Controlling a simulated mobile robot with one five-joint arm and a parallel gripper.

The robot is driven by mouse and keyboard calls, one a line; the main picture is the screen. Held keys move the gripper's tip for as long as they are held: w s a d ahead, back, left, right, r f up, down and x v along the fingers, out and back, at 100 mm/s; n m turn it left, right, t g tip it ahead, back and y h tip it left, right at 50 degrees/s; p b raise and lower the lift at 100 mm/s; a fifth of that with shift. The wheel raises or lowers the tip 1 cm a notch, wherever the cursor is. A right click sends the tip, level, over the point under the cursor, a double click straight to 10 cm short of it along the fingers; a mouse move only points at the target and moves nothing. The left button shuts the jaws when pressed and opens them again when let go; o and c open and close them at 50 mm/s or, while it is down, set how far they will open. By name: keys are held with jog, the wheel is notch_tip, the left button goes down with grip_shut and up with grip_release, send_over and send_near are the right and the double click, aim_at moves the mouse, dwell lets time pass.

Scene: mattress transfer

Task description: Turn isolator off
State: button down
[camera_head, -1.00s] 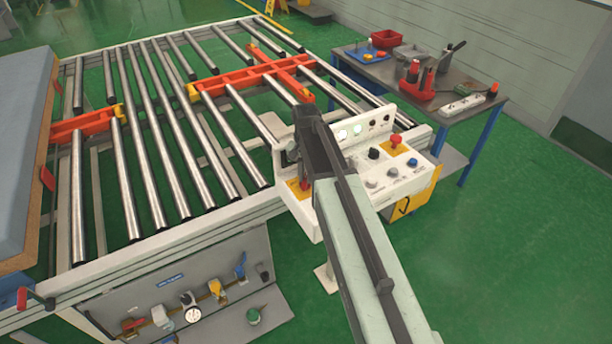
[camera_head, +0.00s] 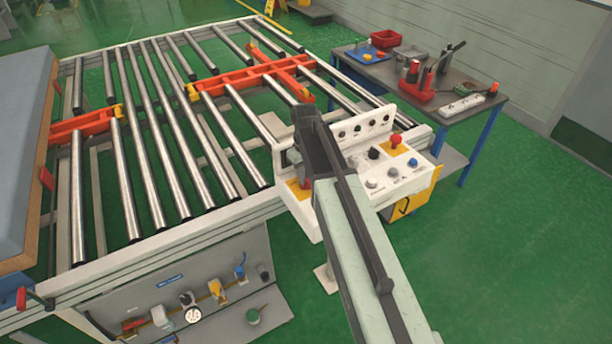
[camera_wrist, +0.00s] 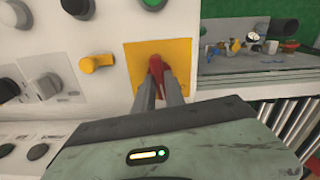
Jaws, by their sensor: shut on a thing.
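The isolator is a red handle (camera_wrist: 156,66) on a yellow plate (camera_wrist: 136,58), on a white control panel (camera_head: 352,186). My gripper (camera_wrist: 159,82) is shut on the red handle, one dark finger on each side of it. The handle looks roughly upright, slightly tilted, in the wrist view. In the head view my gripper (camera_head: 303,178) covers most of the handle at the panel's left end, and part of the yellow plate (camera_head: 296,190) shows beside it. The panel's indicator lamps (camera_head: 357,128) look dark.
A red emergency button (camera_head: 396,140) and several knobs stand to the right on the panel. A yellow selector (camera_wrist: 97,63) sits just left of the isolator in the wrist view. The roller conveyor (camera_head: 165,150) lies behind, and a tool table (camera_head: 440,105) stands at the right.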

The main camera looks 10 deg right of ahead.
jog(key=n, duration=0.3)
jog(key=shift+n, duration=0.3)
jog(key=shift+d+n, duration=0.1)
jog(key=shift+n, duration=1.7)
jog(key=c, duration=1.4)
grip_release()
